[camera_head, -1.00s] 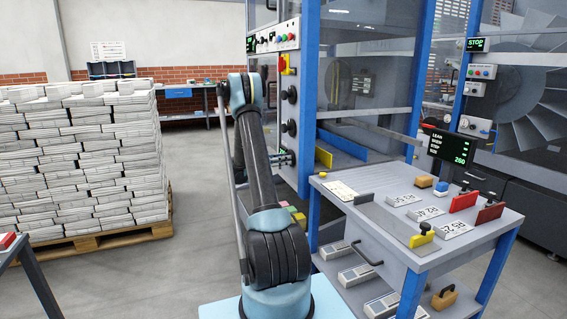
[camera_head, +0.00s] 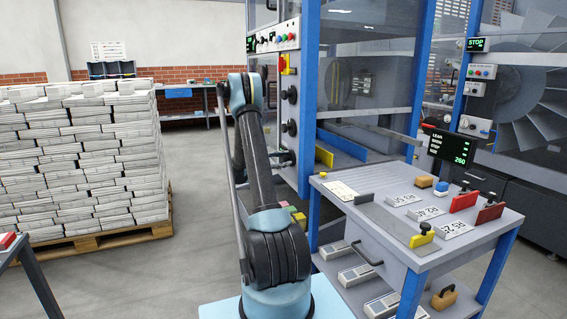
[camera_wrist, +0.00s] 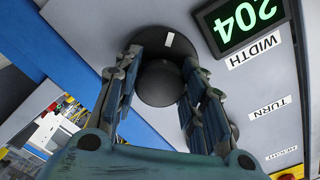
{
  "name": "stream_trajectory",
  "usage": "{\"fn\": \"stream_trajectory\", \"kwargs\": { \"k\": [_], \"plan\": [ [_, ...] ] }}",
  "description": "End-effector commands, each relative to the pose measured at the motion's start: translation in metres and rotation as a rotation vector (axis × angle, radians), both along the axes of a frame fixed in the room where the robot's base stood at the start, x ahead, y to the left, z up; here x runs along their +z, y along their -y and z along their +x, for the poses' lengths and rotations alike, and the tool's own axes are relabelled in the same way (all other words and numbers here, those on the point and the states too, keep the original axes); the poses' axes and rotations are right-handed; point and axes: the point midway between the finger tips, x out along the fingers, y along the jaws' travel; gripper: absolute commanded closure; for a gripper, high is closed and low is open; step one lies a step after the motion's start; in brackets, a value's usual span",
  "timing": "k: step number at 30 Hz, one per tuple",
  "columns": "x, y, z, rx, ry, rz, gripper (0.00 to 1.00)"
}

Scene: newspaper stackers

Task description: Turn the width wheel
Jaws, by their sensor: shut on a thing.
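The black width wheel (camera_wrist: 160,88) fills the upper middle of the wrist view, on a grey panel beside the label "WIDTH" (camera_wrist: 254,49). A white mark (camera_wrist: 169,40) shows on its dark base. A green display (camera_wrist: 238,20) next to it reads 204. My gripper (camera_wrist: 161,68) has one finger on each side of the wheel and is shut on it. In the head view, my arm reaches to the blue-framed machine (camera_head: 307,100), and my gripper is mostly hidden behind it.
Two other black knobs (camera_head: 290,95) (camera_head: 289,128) sit higher on the panel, below a red and yellow switch (camera_head: 288,64). A grey cart (camera_head: 388,238) with blocks and plates stands to the right. Stacked newspapers (camera_head: 80,165) stand on a pallet at left, with open floor between.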

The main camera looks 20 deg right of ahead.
Motion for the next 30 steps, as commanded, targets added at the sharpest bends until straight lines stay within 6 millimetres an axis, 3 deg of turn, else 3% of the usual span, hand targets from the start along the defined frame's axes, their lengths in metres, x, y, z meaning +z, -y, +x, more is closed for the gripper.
{"fn": "stream_trajectory", "kwargs": {
  "k": [15, 30],
  "plan": [
    [-0.0018, -0.0007, -0.0003, 0.000, 0.331, 0.015, 0.86],
    [-0.0020, -0.0005, -0.0009, -0.002, 0.390, 0.017, 0.86]
  ]
}}
